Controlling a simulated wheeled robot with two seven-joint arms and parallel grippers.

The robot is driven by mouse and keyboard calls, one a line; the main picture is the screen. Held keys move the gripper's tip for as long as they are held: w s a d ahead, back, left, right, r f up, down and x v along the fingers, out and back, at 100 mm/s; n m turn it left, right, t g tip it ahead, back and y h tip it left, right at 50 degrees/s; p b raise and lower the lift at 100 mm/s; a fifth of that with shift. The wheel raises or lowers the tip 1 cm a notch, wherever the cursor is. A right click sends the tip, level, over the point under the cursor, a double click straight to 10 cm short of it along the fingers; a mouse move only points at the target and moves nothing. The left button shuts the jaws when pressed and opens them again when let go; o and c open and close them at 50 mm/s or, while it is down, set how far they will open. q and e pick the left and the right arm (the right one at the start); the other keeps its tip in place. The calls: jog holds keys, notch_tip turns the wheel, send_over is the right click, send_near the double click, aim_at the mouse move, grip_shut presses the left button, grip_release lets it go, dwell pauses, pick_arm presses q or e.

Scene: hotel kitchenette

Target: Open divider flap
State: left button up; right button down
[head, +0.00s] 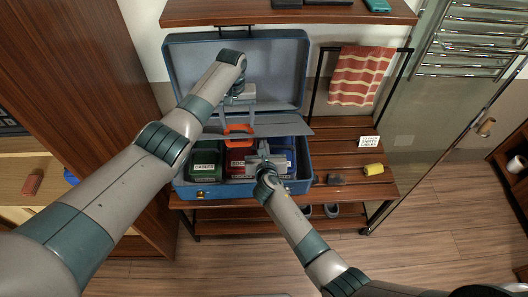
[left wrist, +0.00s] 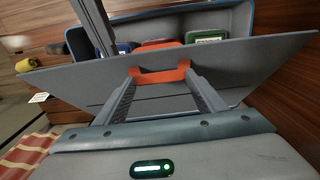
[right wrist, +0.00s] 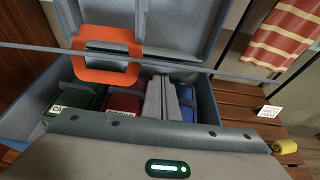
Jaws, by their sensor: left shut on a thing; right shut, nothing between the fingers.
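The grey divider flap (head: 285,130) is raised partway in the open blue suitcase (head: 302,170). Its orange pull loop (head: 238,130) shows in the left wrist view (left wrist: 160,74) and the right wrist view (right wrist: 105,62). My left gripper (left wrist: 160,82) is shut on the orange loop. My right gripper (head: 264,158) is shut and empty, reaching into the case at the flap's front side. In the right wrist view its fingers (right wrist: 161,97) sit below the flap's edge, between the red and blue boxes; whether they touch the flap is unclear.
Green (head: 205,165), red (head: 239,162) and blue (head: 284,157) boxes lie inside the case. The case stands on a slatted wooden bench (head: 345,150) with a white card (head: 369,141) and a yellow roll (head: 373,169). A striped towel (head: 361,75) hangs behind.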

aim_at(263, 135)
pick_arm(q)
jog(key=shift+f, duration=0.1)
pick_arm(e)
jog(key=shift+w+r, duration=0.25)
jog(key=shift+r, duration=0.05)
jog(key=shift+r, duration=0.1)
pick_arm(q)
jog(key=shift+c, duration=0.2)
pick_arm(e)
jog(key=shift+w+r, duration=0.5)
jog(key=shift+r, duration=0.15)
pick_arm(q)
jog(key=shift+o, duration=0.2)
jog(key=shift+a+f, duration=0.1)
jog(key=shift+f, duration=0.15)
pick_arm(e)
jog(key=shift+w+r, duration=0.3)
jog(key=shift+r, duration=0.1)
pick_arm(q)
jog(key=o, duration=1.5)
jog(key=shift+s, duration=0.1)
pick_arm(e)
jog(key=shift+a, duration=0.1)
pick_arm(q)
jog(key=shift+d+r, duration=0.1)
jog(key=shift+d, duration=0.15)
pick_arm(e)
jog(key=shift+f, duration=0.15)
pick_arm(q)
jog(key=shift+r, duration=0.1)
